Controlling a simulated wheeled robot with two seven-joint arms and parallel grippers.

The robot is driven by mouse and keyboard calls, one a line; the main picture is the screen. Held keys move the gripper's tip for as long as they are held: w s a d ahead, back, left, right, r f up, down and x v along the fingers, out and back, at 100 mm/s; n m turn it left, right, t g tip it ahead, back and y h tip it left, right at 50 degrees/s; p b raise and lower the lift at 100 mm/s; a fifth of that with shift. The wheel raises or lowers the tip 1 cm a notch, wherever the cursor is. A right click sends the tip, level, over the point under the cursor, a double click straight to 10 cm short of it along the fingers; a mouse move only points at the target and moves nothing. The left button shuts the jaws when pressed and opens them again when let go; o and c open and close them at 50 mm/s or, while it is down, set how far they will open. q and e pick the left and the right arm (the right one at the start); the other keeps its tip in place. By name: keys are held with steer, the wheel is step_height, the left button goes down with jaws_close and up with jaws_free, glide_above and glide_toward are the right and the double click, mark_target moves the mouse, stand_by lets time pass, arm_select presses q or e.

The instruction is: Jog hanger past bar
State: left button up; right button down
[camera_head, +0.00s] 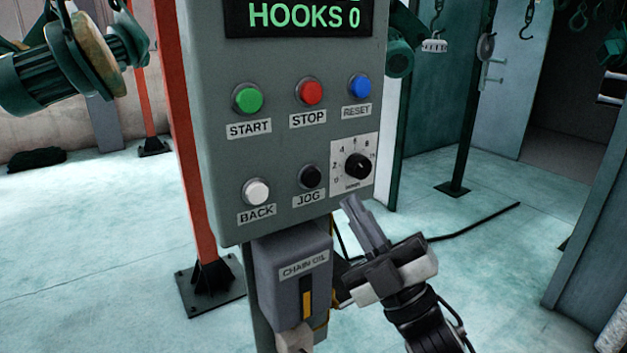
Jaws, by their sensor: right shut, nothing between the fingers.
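The grey control box (215,190) stands in front of me. Its black JOG button (311,176) sits low in the middle, to the right of the white BACK button (257,192) and left of a black dial (357,165). The green START (247,98), red STOP (309,91) and blue RESET (359,86) buttons are above. A display (300,17) reads HOOKS 0. My right gripper (360,215) is shut and empty, below the dial and to the lower right of JOG. My left gripper is not in view. I cannot make out which hanging part is the hanger, or the bar.
A CHAIN OIL box (291,278) hangs under the control box, left of my right gripper. A red post (182,130) stands behind at left. Green motors (50,75) and hooks (527,25) hang at the top. A dark cable (475,225) lies on the open floor.

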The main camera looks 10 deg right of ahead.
mark_target(312, 178)
arm_select(q)
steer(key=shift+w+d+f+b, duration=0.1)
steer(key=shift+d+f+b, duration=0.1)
steer(key=shift+b, duration=0.45)
arm_select(e)
steer(key=shift+w+a, duration=0.35)
steer(key=shift+w, duration=0.6)
steer(key=shift+w+a, duration=0.35)
steer(key=shift+w, duration=0.65)
steer(key=shift+w+a, duration=0.35)
steer(key=shift+w, duration=0.6)
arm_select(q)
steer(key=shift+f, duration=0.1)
arm_select(e)
steer(key=shift+w, duration=0.1)
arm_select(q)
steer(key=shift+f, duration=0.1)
arm_select(e)
steer(key=shift+w+a, duration=0.1)
steer(key=shift+w, duration=0.2)
